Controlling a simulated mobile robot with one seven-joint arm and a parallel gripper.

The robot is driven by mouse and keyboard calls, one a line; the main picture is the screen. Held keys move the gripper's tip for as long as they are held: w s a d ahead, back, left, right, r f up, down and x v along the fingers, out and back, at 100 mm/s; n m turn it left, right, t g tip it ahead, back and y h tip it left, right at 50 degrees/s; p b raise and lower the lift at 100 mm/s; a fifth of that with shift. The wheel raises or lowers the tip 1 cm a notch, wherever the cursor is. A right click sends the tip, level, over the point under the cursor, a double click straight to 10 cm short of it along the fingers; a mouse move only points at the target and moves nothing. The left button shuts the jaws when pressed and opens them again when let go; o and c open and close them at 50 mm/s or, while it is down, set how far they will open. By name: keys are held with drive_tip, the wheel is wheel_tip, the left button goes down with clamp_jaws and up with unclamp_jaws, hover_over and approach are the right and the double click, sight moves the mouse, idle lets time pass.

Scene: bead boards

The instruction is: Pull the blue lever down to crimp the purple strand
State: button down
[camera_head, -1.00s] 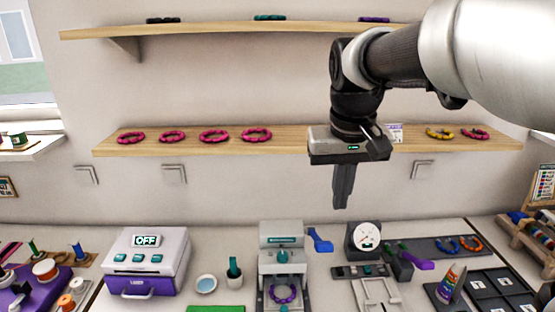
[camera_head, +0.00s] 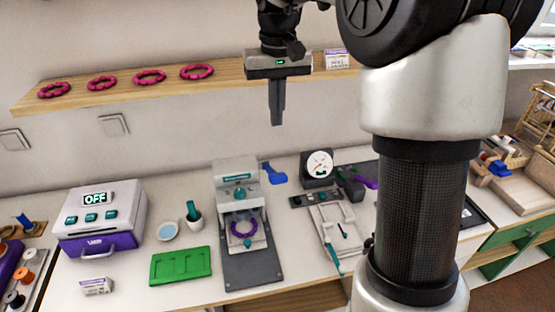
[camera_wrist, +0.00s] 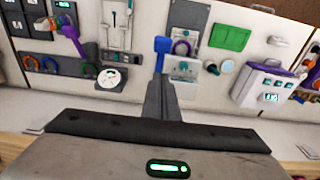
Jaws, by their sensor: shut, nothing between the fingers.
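The blue lever (camera_head: 274,174) sticks out at the right side of a grey crimping press (camera_head: 234,170) on the worktop. The purple strand (camera_head: 244,228) lies as a ring on the press bed, under the press head. My gripper (camera_head: 277,122) is shut and empty, pointing down above and behind the press, well clear of the lever. In the wrist view, the blue lever (camera_wrist: 162,46) shows just beyond my shut fingertips (camera_wrist: 160,76), and the purple strand (camera_wrist: 181,47) is beside it.
A dial gauge (camera_head: 319,163) and a fixture with a purple handle stand right of the press. A green tray (camera_head: 181,267), a small pot (camera_head: 194,216) and a white machine marked OFF (camera_head: 103,222) are to the left. A wall shelf (camera_head: 120,92) holds pink rings.

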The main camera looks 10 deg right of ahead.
drive_tip(key=f, duration=1)
drive_tip(key=shift+w, duration=0.2)
drive_tip(key=shift+s+f, duration=0.65)
drive_tip(key=shift+f, duration=0.25)
drive_tip(key=shift+s+f, duration=0.25)
drive_tip(key=shift+f, duration=0.3)
drive_tip(key=s+f+t+b, duration=0.2)
drive_tip(key=s+f+b, duration=0.1)
drive_tip(key=f+b, duration=0.6)
drive_tip(key=s+f+t+b, duration=0.2)
drive_tip(key=s+f+b, duration=0.2)
drive_tip(key=f+b, duration=0.5)
drive_tip(key=b, duration=0.4)
drive_tip(key=shift+t, duration=0.4)
